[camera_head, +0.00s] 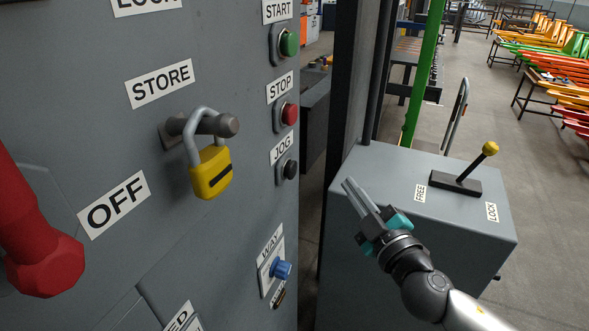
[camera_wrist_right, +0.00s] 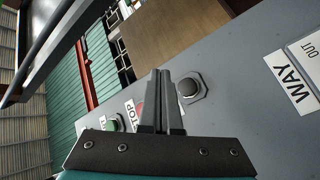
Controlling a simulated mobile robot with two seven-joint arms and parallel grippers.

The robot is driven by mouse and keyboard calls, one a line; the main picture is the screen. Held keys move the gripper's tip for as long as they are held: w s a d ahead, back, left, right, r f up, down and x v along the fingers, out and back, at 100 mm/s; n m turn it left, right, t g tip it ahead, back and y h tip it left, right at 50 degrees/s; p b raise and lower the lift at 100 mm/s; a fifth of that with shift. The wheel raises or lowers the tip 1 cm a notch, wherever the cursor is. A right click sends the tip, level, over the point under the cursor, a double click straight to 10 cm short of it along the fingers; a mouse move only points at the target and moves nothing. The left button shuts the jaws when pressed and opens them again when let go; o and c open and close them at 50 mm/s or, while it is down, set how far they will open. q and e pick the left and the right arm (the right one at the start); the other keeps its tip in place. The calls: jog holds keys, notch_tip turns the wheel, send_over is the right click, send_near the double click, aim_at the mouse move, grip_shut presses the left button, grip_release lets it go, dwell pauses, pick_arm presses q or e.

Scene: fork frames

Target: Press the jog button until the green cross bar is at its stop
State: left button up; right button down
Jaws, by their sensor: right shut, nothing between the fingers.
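The black jog button (camera_head: 290,168) sits on the grey panel under the JOG label, below the red stop button (camera_head: 289,114) and green start button (camera_head: 289,43). In the right wrist view the jog button (camera_wrist_right: 188,88) shows just right of the fingertips. My right gripper (camera_head: 347,184) is shut and empty, to the right of the button, with a visible gap between them in the head view. A long green bar (camera_head: 424,70) rises steeply behind the grey box; I cannot tell whether it is the cross bar, and no stop is distinguishable. My left gripper is out of view.
A yellow padlock (camera_head: 211,173) hangs on the STORE peg. A blue knob (camera_head: 281,269) sits by the WAY label. A grey box (camera_head: 365,164) with a yellow-tipped lever (camera_head: 474,164) stands right. A red handle (camera_head: 43,262) juts out at left.

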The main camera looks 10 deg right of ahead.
aim_at(297, 166)
jog(key=w+a+p, duration=0.1)
jog(key=w+a, duration=0.3)
jog(key=a, duration=0.2)
jog(key=shift+w+a, duration=0.3)
jog(key=shift+a, duration=0.1)
jog(key=shift+a, duration=0.1)
dwell(1.7)
jog(key=shift+w+a, duration=0.25)
jog(key=shift+w+a, duration=0.25)
jog(key=shift+a, duration=0.15)
dwell(0.9)
dwell(3.3)
jog(key=shift+s+d, duration=0.5)
jog(key=shift+d, duration=0.25)
